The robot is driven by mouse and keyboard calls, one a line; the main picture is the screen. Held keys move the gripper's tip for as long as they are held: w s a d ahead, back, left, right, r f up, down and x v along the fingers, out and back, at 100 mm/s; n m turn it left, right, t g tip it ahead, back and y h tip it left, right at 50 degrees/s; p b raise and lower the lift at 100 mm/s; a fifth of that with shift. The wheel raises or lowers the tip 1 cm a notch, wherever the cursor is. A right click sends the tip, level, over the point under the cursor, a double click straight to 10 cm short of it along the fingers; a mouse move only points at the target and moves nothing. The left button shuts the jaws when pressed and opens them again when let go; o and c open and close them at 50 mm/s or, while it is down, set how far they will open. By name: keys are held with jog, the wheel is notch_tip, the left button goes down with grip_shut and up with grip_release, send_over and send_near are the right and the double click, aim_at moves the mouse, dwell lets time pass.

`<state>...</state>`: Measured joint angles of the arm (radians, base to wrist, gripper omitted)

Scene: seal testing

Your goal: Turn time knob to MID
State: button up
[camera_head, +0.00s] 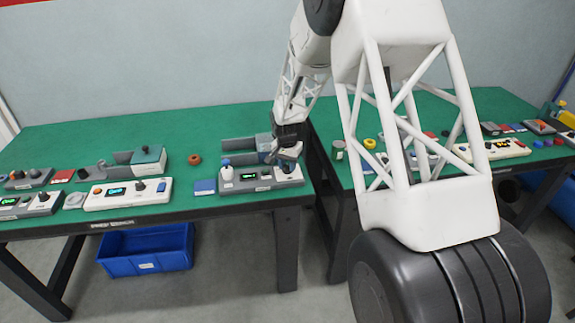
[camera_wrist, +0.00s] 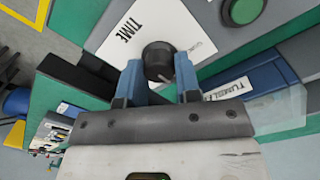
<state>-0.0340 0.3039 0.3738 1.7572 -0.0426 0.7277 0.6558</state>
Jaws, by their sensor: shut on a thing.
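The black time knob (camera_wrist: 157,58) stands on a white plate (camera_wrist: 128,32) printed TIME in the wrist view. A pale line on the knob points toward the lower right of the picture. My gripper (camera_wrist: 159,76) has its two blue fingers on either side of the knob and is shut on it. In the head view my gripper (camera_head: 288,160) is over the right end of a grey device (camera_head: 250,186) with a green display. There the knob is largely hidden by my gripper. The MID mark cannot be read in either view.
A green button (camera_wrist: 243,11) and a blue part labelled TUMBL (camera_wrist: 262,76) are close to the fingers in the wrist view. Left of the device lie a blue block (camera_head: 204,187) and a white console (camera_head: 128,195). Bare green tabletop (camera_head: 120,133) lies behind them.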

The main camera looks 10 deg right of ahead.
aim_at(287, 166)
jog(key=o, duration=0.9)
jog(key=shift+r, duration=0.15)
jog(key=shift+a+r, duration=0.1)
jog(key=shift+r, duration=3.65)
jog(key=shift+r, duration=0.1)
